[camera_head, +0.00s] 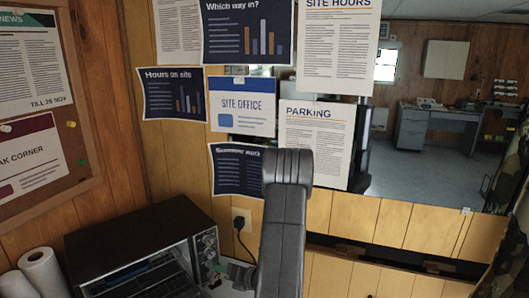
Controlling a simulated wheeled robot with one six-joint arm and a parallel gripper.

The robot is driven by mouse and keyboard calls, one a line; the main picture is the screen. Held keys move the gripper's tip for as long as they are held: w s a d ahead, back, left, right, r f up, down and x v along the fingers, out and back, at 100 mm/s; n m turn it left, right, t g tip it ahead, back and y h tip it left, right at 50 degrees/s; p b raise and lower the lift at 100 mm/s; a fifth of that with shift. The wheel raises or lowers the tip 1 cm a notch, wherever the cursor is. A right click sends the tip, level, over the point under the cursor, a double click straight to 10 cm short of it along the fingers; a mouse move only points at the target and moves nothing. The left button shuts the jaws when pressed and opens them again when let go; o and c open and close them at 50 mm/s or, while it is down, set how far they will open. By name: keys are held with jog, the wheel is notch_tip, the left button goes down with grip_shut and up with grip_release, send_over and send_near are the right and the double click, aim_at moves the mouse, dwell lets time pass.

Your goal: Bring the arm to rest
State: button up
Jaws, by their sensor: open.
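A dark grey link of my own arm (283,225) rises from the bottom edge in the middle of the head view. Its rounded, ribbed top stands in front of the lower posters on the wall. I cannot make out my gripper or its fingers in this view, so I cannot see whether it holds anything. The arm looks upright, and the wall behind it is partly hidden by it.
A toaster oven (140,236) stands at lower left, close to my arm, with paper rolls (43,270) beside it. A socket with a plug (241,220) is behind. Posters (241,105) cover the wall. A desk (437,127) shows through a glazed or mirrored area at right.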

jog(key=x, duration=0.3)
jog(key=shift+w+a+f, duration=0.1)
jog(key=shift+w+a, duration=0.05)
jog(key=shift+a, duration=0.1)
jog(key=b+v, duration=0.2)
jog(key=v, duration=1.1)
jog(key=p+x, duration=0.3)
jog(key=x, duration=1)
jog(key=s+d+r+n+t+h+b, duration=0.2)
jog(key=s+d+n+t+h, duration=0.1)
jog(key=n, duration=0.5)
jog(key=shift+s+r+h, duration=0.4)
jog(key=shift+s+h, duration=0.4)
jog(key=shift+s, duration=0.6)
